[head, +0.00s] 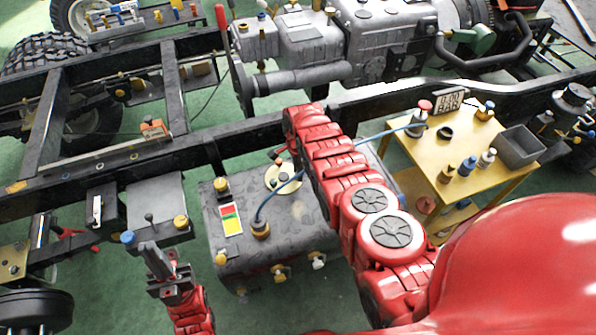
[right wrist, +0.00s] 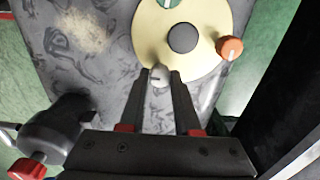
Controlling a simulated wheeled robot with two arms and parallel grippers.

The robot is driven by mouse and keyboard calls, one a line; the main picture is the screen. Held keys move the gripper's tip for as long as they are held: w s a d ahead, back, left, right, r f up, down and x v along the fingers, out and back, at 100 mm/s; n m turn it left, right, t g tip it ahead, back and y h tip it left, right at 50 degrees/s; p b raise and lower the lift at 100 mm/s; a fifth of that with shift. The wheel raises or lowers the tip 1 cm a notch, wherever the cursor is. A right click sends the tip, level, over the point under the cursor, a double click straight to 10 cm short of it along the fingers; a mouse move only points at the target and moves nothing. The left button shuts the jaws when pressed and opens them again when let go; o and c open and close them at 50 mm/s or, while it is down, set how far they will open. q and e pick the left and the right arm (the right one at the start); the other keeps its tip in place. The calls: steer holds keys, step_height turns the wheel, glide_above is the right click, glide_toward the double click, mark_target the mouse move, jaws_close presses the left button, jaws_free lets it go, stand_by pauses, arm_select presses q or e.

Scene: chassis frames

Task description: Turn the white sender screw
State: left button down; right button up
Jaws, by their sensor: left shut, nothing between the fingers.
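The white sender screw (right wrist: 160,74) sits at the near edge of the cream sender disc (right wrist: 208,58) in the right wrist view. My right gripper (right wrist: 162,80) has one dark finger on each side of it. I cannot tell whether the fingers press on it. The disc has a dark centre (right wrist: 183,38), an orange screw (right wrist: 230,48) and a green screw (right wrist: 169,3). In the head view the disc (head: 271,183) lies on the grey tank (head: 230,262), and my right arm hides part of this area. My left gripper (head: 150,250) is shut and empty, left of the tank.
A blue cable runs from a brass fitting (head: 260,229) on the tank behind my right arm. A yellow table (head: 415,150) with small parts and a grey bin (head: 519,147) stands to the right. The black chassis rail (head: 180,149) runs behind the tank.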

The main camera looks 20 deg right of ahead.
jaws_close()
steer(key=shift+n, duration=0.4)
steer(key=n, duration=0.3)
steer(key=shift+w+n, duration=0.1)
steer(key=shift+n, duration=0.2)
steer(key=n, duration=0.4)
steer(key=shift+n, duration=0.3)
steer(key=n, duration=0.4)
steer(key=shift+n+b, duration=0.3)
steer(key=shift+b, duration=0.1)
steer(key=n, duration=0.5)
steer(key=shift+b, duration=0.3)
